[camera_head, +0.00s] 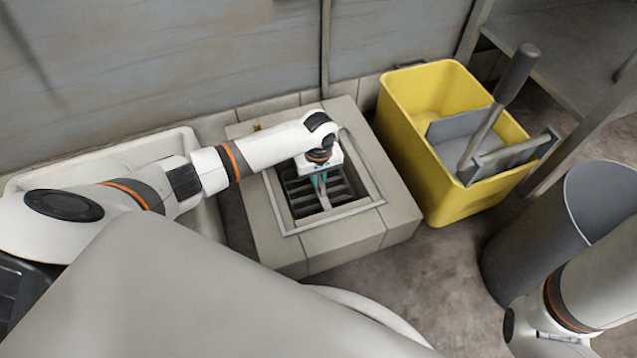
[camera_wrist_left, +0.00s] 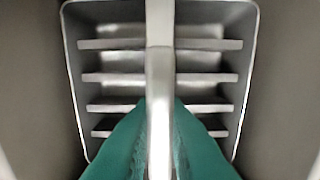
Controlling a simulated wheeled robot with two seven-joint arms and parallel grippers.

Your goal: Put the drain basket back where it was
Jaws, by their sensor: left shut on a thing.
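The drain basket (camera_wrist_left: 240,80) is a grey metal box with slats across its bottom and a handle bar (camera_wrist_left: 160,60) over its middle. In the head view the basket (camera_head: 300,193) sits down inside the square opening of the raised tiled drain block (camera_head: 337,250). My left gripper (camera_head: 320,182) is over that opening, pointing down. Its teal fingers (camera_wrist_left: 160,140) are shut on the handle. I cannot tell whether the basket rests on the bottom of the drain. My right arm shows at the lower right, but its gripper is out of view.
A yellow mop bucket (camera_head: 440,205) with a grey wringer stands right of the drain block. A grey bin (camera_head: 510,250) is at the right. A pale basin (camera_head: 120,158) lies to the left, and a wall (camera_head: 200,60) runs behind. A metal shelf (camera_head: 570,60) is at the upper right.

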